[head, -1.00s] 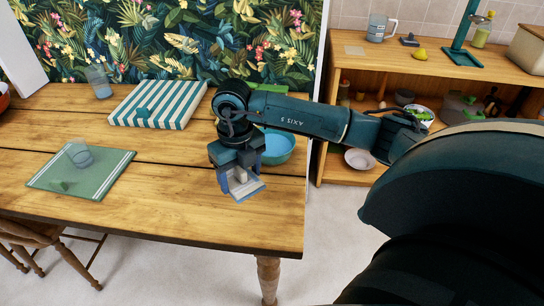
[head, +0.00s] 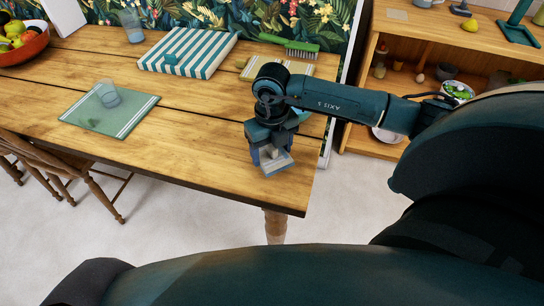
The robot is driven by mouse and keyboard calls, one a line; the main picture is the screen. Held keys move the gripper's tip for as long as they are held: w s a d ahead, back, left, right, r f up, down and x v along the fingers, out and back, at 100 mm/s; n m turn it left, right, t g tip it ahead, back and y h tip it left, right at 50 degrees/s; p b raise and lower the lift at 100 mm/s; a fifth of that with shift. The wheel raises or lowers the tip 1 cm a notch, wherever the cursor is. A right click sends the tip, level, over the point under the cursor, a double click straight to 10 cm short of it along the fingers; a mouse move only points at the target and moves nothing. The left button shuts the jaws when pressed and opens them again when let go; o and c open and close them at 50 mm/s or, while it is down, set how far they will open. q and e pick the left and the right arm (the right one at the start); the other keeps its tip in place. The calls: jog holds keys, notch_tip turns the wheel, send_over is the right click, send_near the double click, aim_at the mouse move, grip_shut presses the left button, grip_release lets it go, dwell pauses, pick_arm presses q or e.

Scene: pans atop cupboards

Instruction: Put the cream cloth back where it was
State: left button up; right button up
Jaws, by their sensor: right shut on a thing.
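My right gripper (head: 272,158) hangs pointing down over the front right corner of the wooden table (head: 190,150). It is shut on a small, pale, flat thing (head: 279,166); I cannot tell whether this is the cream cloth. A cream striped cloth or mat (head: 299,69) lies flat at the back right of the table, partly behind my right arm. A small beige square (head: 397,14) lies on the sideboard top. My left gripper is not in view.
A blue-and-white striped box or cloth (head: 187,52), a green brush (head: 290,43), a green mat (head: 110,115) with a glass (head: 107,95), another glass (head: 131,25) and a fruit bowl (head: 22,45) are on the table. Its middle is clear. A chair (head: 50,165) stands at front left.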

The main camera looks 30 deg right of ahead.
jog(key=shift+f, duration=1.6)
jog(key=shift+f, duration=0.2)
jog(key=o, duration=1.1)
jog(key=shift+r, duration=0.1)
notch_tip(320, 180, up, 12)
jog(key=shift+r, duration=0.15)
jog(key=shift+s, duration=0.15)
